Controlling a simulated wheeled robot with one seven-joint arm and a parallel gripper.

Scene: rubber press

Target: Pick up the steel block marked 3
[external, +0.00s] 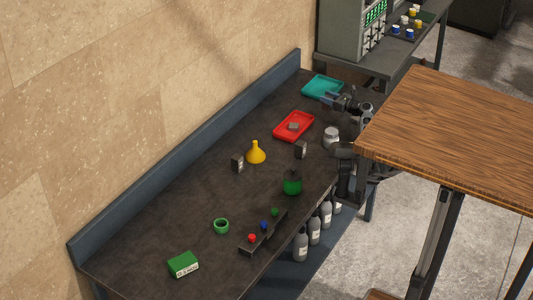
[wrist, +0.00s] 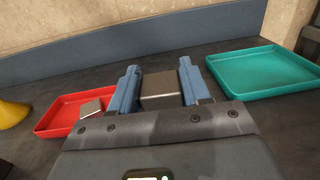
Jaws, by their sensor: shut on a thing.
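My gripper (wrist: 160,88) has its two blue fingers shut on a grey steel block (wrist: 160,92) in the wrist view. No number shows on the face I see, so I cannot tell whether it is the block marked 3. In the external view my gripper (external: 329,99) is near the far end of the bench, between the red tray and the teal tray; the held block is not clear there. Another steel block (external: 293,126) lies in the red tray; it also shows in the wrist view (wrist: 91,108). Its marking is unreadable.
The red tray (external: 282,134) and teal tray (external: 322,86) flank my gripper. A wooden table (external: 450,120) stands right; a blue rail (external: 190,153) runs along the bench's wall side.

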